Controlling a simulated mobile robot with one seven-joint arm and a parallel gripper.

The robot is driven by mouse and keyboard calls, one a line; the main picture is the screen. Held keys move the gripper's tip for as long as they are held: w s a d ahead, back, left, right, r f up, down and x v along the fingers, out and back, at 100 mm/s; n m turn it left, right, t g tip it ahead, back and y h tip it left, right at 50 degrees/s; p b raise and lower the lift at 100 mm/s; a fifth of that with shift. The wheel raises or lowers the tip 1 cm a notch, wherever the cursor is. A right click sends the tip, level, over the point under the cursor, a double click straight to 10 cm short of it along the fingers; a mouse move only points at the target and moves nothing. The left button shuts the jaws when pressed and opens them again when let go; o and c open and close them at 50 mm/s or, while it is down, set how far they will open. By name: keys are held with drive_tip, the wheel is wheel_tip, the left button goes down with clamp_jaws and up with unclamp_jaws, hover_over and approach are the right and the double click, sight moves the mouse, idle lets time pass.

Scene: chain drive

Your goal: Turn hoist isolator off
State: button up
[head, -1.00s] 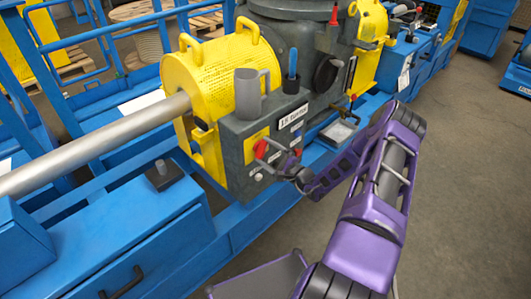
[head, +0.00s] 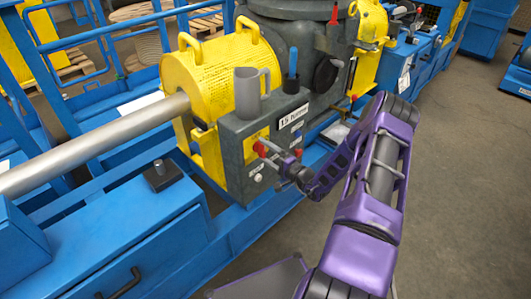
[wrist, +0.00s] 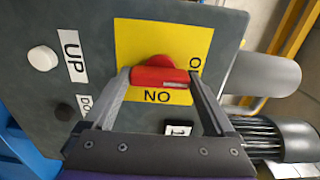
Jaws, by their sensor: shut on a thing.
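The red isolator handle (wrist: 160,76) sits on a yellow plate (wrist: 190,40) on the grey control box (head: 238,160). In the wrist view, "ON" is printed upside down just below the handle. A second label, starting with "O", is partly hidden behind the right finger. My gripper (wrist: 162,80) is shut on the red handle, one finger on each side. In the head view my gripper (head: 272,156) is at the box's front face, and the handle (head: 260,147) shows only in part.
A white button (wrist: 43,58) marked "UP" and a dark button (wrist: 65,112) are beside the yellow plate. A grey mug (head: 248,95) and a blue-handled tool (head: 292,70) are on the box. A yellow guard (head: 210,80) stands behind. Open floor (head: 460,190) lies right.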

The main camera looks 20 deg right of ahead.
idle(0.3)
drive_tip(key=o, duration=1.1)
drive_tip(key=shift+c, duration=0.2)
drive_tip(key=shift+s, duration=0.15)
drive_tip(key=v, duration=1.7)
drive_tip(key=shift+s+d, duration=0.1)
